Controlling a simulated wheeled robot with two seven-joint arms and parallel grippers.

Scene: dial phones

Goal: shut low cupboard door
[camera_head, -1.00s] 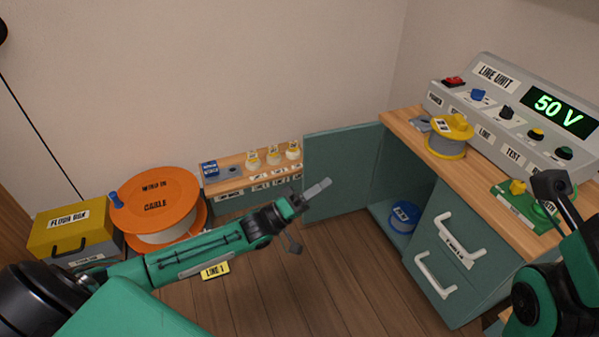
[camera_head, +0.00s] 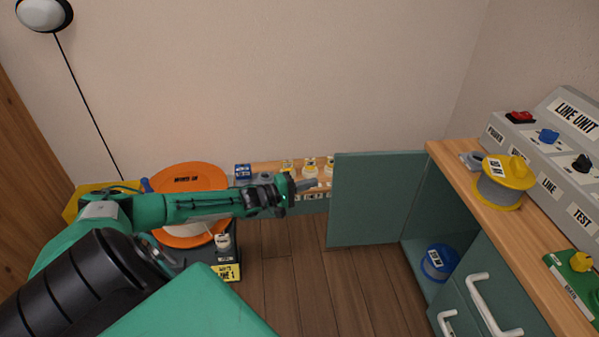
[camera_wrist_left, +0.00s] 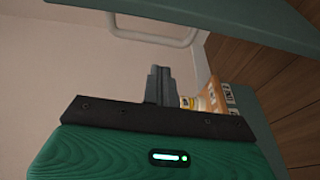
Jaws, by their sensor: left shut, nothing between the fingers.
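The low cupboard door (camera_head: 375,200) stands open in the head view, a flat teal panel swung out to the left of the cupboard (camera_head: 438,215). My left gripper (camera_head: 308,184) is shut and empty, just left of the door's free edge. Whether it touches the door I cannot tell. In the left wrist view its closed fingers (camera_wrist_left: 160,85) point up, with a teal panel (camera_wrist_left: 220,25) and a pale bar handle (camera_wrist_left: 160,34) beyond them. My right gripper is out of view.
A blue reel (camera_head: 440,262) sits inside the cupboard. A low wooden shelf with yellow-and-white items (camera_head: 310,165) lies behind my left gripper. An orange cable drum (camera_head: 185,178) is partly hidden by my left arm. The floor (camera_head: 300,290) before the door is clear.

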